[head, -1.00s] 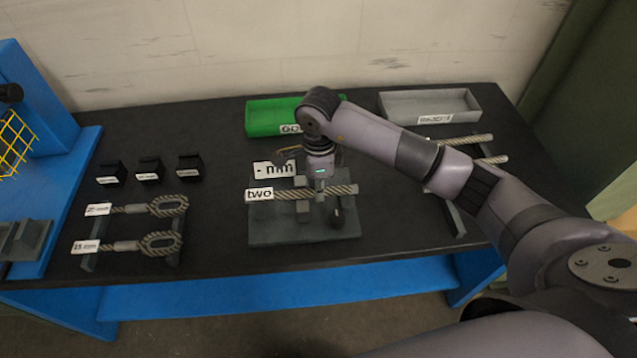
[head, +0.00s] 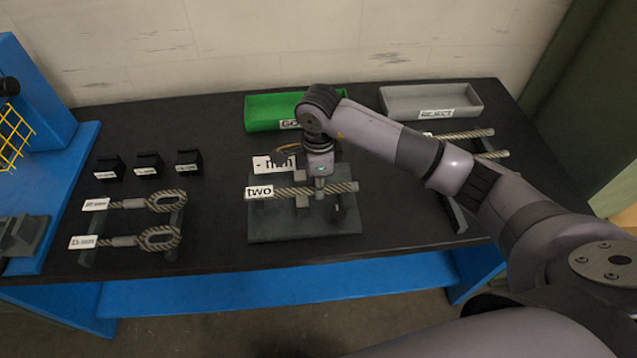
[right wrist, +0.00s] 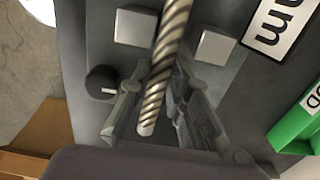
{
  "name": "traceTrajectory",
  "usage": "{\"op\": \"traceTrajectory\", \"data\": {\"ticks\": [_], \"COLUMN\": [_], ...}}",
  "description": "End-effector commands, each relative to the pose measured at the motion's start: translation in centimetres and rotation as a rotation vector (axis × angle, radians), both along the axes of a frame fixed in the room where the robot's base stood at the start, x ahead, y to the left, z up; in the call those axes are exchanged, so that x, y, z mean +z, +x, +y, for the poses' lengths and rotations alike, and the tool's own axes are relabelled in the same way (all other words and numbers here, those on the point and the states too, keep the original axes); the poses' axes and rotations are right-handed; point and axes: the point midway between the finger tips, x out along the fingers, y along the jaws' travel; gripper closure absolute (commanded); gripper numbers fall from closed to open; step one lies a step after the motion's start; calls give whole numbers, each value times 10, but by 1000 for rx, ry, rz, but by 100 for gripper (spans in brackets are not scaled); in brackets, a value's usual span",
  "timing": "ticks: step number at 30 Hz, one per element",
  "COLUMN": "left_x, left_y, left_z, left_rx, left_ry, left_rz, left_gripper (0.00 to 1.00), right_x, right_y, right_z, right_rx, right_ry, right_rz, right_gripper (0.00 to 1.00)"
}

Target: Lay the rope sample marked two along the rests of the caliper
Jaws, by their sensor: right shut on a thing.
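The rope sample marked two (head: 285,192) is a striped rod with a white "two" tag at its left end. It lies level across the caliper (head: 300,230), a grey plate with raised blocks and an "mm" sign. My right gripper (head: 320,187) is over the caliper, shut on the rope right of its middle. In the right wrist view the rope (right wrist: 172,45) runs between the gripper's fingers (right wrist: 165,105) and passes between two pale blocks. I cannot tell whether it touches the rests. My left gripper is not in view.
A green tray (head: 262,116) and a grey REJECT tray (head: 400,112) stand at the back. Two looped, tagged ropes (head: 160,238) lie on a rack at left, near several black blocks (head: 148,166). More rods (head: 465,135) lie at right behind my arm.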

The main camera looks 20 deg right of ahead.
Motion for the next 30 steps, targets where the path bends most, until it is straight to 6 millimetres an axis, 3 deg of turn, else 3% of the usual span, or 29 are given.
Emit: {"op": "traceTrajectory", "data": {"ticks": [1,2,12,23,30], "left_x": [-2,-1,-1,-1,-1], "left_y": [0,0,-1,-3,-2], "left_z": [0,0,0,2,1], "left_rx": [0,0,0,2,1], "left_ry": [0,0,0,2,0], "left_rz": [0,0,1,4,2], "left_gripper": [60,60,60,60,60], "right_x": [-1,0,0,4,47], "right_y": [1,1,0,0,2], "right_z": [0,0,0,0,0], "right_rx": [0,0,0,0,0], "right_ry": [1,1,1,0,1], "right_rz": [-2,-2,-1,0,-5], "right_gripper": [100,80,59,59,59]}}
